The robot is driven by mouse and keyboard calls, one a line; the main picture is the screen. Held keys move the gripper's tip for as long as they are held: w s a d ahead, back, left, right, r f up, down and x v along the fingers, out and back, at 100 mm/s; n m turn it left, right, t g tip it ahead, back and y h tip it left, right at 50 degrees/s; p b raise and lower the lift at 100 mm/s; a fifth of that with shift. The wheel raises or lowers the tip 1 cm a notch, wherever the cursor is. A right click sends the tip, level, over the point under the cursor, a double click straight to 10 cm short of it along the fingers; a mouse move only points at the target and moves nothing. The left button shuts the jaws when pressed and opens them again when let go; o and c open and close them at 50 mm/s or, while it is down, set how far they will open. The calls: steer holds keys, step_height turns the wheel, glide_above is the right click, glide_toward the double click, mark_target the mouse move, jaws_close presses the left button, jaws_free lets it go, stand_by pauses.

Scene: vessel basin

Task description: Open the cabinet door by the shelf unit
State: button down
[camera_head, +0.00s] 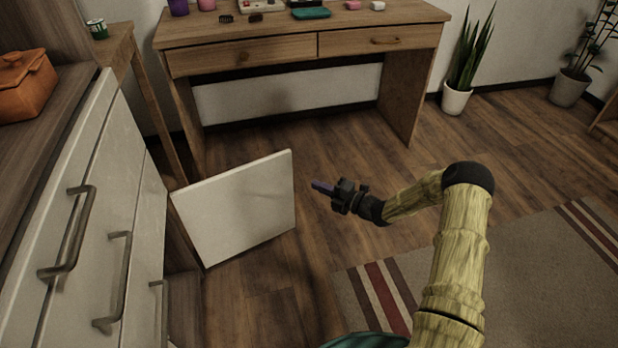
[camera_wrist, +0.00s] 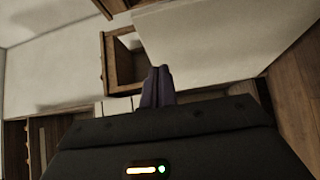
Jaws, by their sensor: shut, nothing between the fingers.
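The white cabinet door (camera_head: 240,208) stands swung wide out from the end of the white cabinet at the left, low above the floor. No handle shows on the face I see. My gripper (camera_head: 322,187) is shut and empty, just right of the door's free edge, with a small gap in the head view. In the wrist view its dark purple fingertips (camera_wrist: 157,84) are together, in front of a large pale panel (camera_wrist: 215,45) that looks like the door. I cannot tell there whether they touch it.
The cabinet's white drawer fronts (camera_head: 75,215) with metal handles line the left. A wooden desk (camera_head: 300,38) stands behind the door. A striped rug (camera_head: 530,280) lies at the right. The wooden floor between door, desk and rug is clear.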

steer(key=s+d+p, duration=0.2)
steer(key=d, duration=0.5)
steer(key=shift+w, duration=0.1)
steer(key=shift+d, duration=0.15)
